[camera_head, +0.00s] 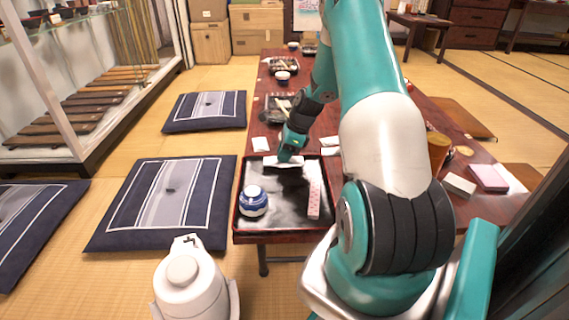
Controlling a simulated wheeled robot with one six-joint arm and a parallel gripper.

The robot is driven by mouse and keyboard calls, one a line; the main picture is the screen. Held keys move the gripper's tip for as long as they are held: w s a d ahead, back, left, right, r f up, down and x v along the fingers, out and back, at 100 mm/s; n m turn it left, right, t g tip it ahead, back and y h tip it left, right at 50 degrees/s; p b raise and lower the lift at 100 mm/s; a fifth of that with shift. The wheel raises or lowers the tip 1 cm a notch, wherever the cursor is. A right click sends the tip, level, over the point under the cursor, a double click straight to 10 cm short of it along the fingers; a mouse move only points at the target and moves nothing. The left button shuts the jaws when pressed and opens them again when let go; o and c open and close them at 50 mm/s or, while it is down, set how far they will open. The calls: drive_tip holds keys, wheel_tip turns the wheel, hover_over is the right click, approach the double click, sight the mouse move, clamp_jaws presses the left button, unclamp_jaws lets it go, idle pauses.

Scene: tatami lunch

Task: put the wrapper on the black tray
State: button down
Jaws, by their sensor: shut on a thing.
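My gripper (289,157) is shut on a small flat white piece (283,163), which looks like the wrapper. It is over the far part of the black tray (284,198), and a dark shadow shows just below it. I cannot tell whether the white piece touches the tray. The gripper's fingertips are small and partly hidden. The tray has a reddish rim and lies at the near end of the long low table. A blue and white lidded cup (253,201) stands on its left side. A pink and white patterned strip (314,199) lies on its right side.
White paper pieces (260,144) lie beyond the tray. Farther back are dark trays with dishes (283,66) and another cup (283,77). A brown cup (438,150) and a pink box (488,177) are at right. Floor cushions (168,200) lie left of the table.

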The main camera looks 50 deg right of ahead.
wheel_tip(320, 180, down, 2)
drive_tip(key=shift+f+b, duration=0.2)
drive_tip(key=shift+b, duration=0.1)
drive_tip(key=shift+r, duration=0.1)
drive_tip(key=c, duration=1)
unclamp_jaws()
